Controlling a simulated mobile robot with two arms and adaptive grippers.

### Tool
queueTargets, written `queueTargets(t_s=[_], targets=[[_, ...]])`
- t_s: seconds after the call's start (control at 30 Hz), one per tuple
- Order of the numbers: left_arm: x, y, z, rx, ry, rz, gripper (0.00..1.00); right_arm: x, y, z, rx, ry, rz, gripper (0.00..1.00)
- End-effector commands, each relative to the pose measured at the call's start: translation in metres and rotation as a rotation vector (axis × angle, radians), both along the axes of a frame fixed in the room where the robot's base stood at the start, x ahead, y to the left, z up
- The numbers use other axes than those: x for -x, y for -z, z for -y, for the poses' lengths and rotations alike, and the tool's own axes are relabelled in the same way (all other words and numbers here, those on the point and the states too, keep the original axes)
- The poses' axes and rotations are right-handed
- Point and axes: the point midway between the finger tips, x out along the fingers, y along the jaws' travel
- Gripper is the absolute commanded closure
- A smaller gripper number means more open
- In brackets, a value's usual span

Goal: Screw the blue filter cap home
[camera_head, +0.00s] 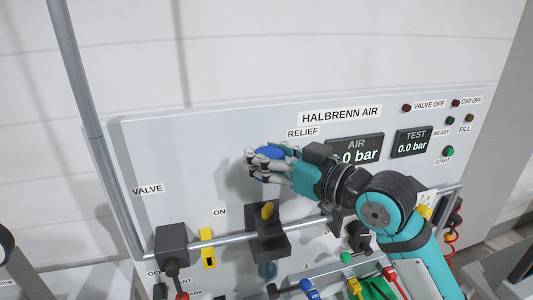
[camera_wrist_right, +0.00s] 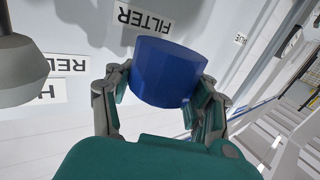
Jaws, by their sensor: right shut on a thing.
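The blue filter cap (camera_head: 269,152) is in front of the grey panel, left of the RELIEF label. My right gripper (camera_head: 262,167) is shut on it, with the arm coming in from the right. In the right wrist view the cap (camera_wrist_right: 168,72) sits between the two fingers, its broad round face toward the panel near the FILTER label (camera_wrist_right: 145,18). The seat behind the cap is hidden, so I cannot tell how far the cap is screwed on. My left gripper is not in view.
A grey knob (camera_wrist_right: 25,75) stands beside the cap near the RELIEF label. The TEST display (camera_head: 413,142) reads 0.0 bar.

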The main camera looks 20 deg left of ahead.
Motion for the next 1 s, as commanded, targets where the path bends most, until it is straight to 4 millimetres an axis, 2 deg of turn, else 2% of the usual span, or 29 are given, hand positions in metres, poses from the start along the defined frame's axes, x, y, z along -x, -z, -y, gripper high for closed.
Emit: queueTargets(t_s=[0.3, 0.63, 1.0], targets=[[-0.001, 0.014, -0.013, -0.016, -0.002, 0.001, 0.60, 0.000, 0.020, 0.000, -0.002, 0.000, -0.001, 0.88], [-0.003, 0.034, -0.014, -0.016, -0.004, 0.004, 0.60, 0.000, 0.051, 0.000, -0.001, 0.000, -0.001, 0.88], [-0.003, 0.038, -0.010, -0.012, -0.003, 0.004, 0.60, 0.000, 0.058, 0.000, -0.001, 0.000, -0.001, 0.88]])
